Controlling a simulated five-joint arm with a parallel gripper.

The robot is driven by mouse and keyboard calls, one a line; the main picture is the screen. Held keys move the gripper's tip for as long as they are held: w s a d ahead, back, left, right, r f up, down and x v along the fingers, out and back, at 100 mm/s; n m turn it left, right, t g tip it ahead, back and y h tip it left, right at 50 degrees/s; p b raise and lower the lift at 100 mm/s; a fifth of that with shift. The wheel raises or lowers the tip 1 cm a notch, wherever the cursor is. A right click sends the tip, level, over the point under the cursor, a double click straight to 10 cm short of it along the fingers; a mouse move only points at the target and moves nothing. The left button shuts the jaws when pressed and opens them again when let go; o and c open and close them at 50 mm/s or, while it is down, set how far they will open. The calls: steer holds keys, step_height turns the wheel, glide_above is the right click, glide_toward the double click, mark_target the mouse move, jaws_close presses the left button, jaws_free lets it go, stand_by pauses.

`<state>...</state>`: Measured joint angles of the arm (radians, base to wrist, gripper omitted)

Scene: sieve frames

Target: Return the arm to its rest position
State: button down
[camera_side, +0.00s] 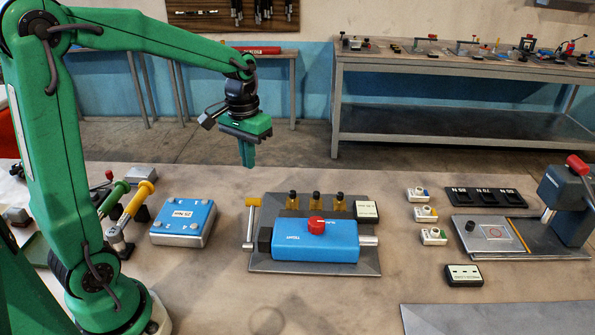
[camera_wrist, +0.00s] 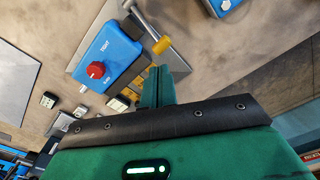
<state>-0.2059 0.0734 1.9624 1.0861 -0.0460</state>
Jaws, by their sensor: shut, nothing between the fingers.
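My gripper (camera_side: 248,156) is green and hangs from my green arm, pointing down, well above the back edge of the bench in the side view. Its two fingers are together with nothing between them. In the wrist view the fingers (camera_wrist: 158,86) also show closed. The arm reaches out to the right from its column at the left. Nothing touches the gripper.
Below and in front of it stands a blue fixture (camera_side: 302,240) with a red knob (camera_side: 316,225) and a yellow-topped lever (camera_side: 252,203). A blue box (camera_side: 183,221) and upright yellow (camera_side: 139,197) and green handles (camera_side: 113,198) stand left. A press (camera_side: 568,205) stands right.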

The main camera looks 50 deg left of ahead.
steer(key=s+d+r+m+t, duration=0.1)
steer(key=s+d+r+t, duration=0.1)
steer(key=s+d, duration=0.2)
steer(key=s+d+r+m+t, duration=0.1)
steer(key=s+d+r+t, duration=0.2)
steer(key=s, duration=0.7)
steer(key=shift+s+d+m, duration=0.15)
steer(key=shift+d+m, duration=0.2)
steer(key=shift+m, duration=0.05)
steer(key=c, duration=2.2)
jaws_free()
